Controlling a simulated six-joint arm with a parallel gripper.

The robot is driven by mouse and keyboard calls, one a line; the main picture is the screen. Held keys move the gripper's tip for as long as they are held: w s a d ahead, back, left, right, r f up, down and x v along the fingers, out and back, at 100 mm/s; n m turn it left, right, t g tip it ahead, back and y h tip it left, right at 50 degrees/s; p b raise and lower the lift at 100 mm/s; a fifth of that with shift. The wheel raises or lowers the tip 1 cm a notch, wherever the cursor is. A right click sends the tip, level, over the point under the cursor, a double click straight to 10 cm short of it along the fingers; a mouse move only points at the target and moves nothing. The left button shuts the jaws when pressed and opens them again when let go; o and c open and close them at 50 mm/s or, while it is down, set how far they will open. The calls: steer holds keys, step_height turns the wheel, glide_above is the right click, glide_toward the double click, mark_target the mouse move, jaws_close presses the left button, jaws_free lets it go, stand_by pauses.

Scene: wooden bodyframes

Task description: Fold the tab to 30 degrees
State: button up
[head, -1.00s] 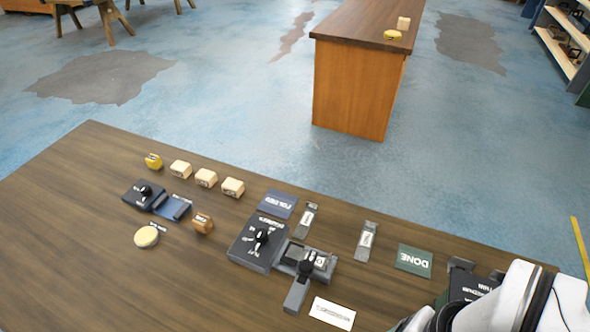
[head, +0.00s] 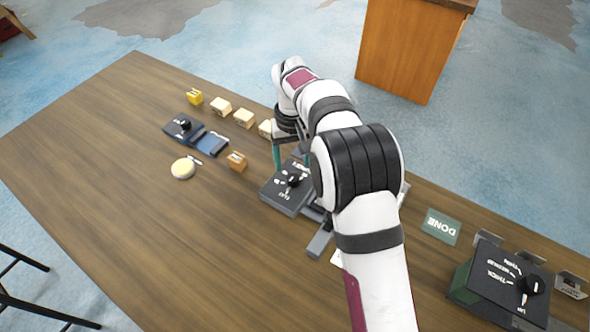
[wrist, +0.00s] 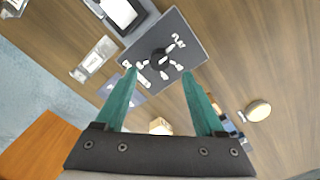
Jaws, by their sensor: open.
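The dark dial box (head: 283,197) stands on the bench with a black knob (head: 292,180) and white marks; which mark the knob points at is too small to tell. My gripper (head: 291,164) is open, its teal fingers pointing down above the box. In the wrist view the fingertips (wrist: 160,73) lie on either side of and short of the knob (wrist: 159,59), with no contact visible. The bender beside the box shows its grey lever (head: 320,241) in the head view; my arm hides most of the rest. A white piece (wrist: 122,12) shows on it in the wrist view.
A green DONE mat (head: 441,226) and a black THICK box (head: 500,285) stand to the right. A smaller dial unit (head: 183,127), a round disc (head: 183,168), a brown block (head: 237,161) and several pale blocks (head: 220,106) lie left. The front-left bench is clear.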

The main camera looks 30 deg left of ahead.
mark_target(293, 177)
step_height(293, 177, down, 6)
steer(key=shift+f, duration=0.1)
jaws_close()
stand_by(0.4)
